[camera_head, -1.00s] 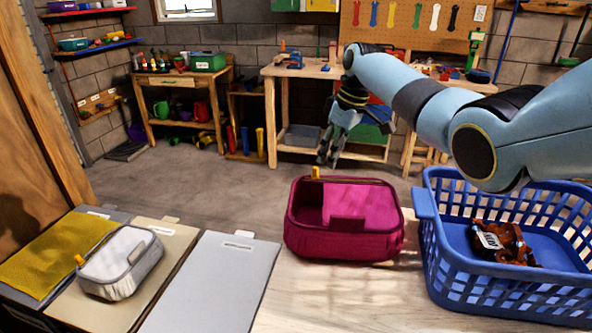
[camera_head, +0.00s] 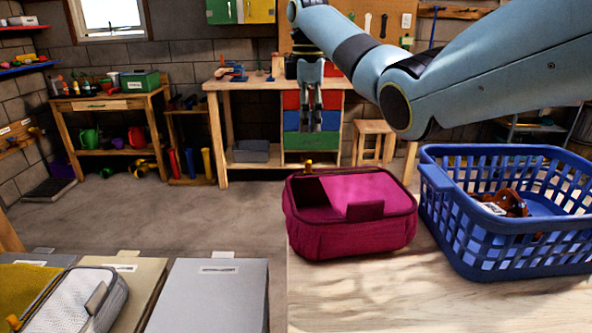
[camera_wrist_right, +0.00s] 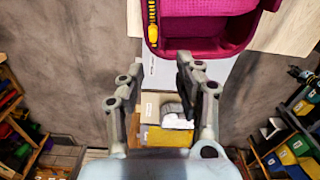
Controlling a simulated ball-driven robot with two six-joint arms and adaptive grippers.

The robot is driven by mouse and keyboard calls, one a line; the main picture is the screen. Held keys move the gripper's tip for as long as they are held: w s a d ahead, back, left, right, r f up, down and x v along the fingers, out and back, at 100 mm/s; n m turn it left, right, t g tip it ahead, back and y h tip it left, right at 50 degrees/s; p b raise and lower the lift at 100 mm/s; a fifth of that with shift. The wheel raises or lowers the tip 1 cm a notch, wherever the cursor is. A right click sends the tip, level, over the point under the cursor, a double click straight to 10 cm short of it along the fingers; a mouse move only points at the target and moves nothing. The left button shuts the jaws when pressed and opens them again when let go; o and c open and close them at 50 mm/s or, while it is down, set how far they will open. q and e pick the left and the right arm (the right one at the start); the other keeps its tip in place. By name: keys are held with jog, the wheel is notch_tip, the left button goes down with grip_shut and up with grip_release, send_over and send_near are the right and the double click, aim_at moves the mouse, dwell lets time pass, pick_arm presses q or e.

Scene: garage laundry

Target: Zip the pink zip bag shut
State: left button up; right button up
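The pink zip bag (camera_head: 345,233) stands on the pale wooden table top, left of the blue basket. Its top is partly open: a dark gap shows at the left, and the pink lid covers the right part. The yellow zip pull (camera_head: 308,166) is at the far left corner of the rim; it also shows in the right wrist view (camera_wrist_right: 153,30). My right gripper (camera_head: 312,105) points down beyond and above that corner, apart from the bag. In the right wrist view its fingers (camera_wrist_right: 158,72) are spread with nothing between them. My left gripper is not in view.
A blue laundry basket (camera_head: 450,225) with a brown item (camera_head: 507,202) in it stands close to the bag's right. Bins (camera_head: 215,295) and a white-grey bag (camera_head: 75,302) are at lower left. The table in front of the bag is clear.

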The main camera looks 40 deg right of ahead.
aim_at(308, 161)
jog(key=f, duration=0.7)
jog(key=d+f+b, duration=0.1)
jog(key=f, duration=0.3)
jog(key=shift+w, duration=0.2)
grip_shut()
dwell(0.3)
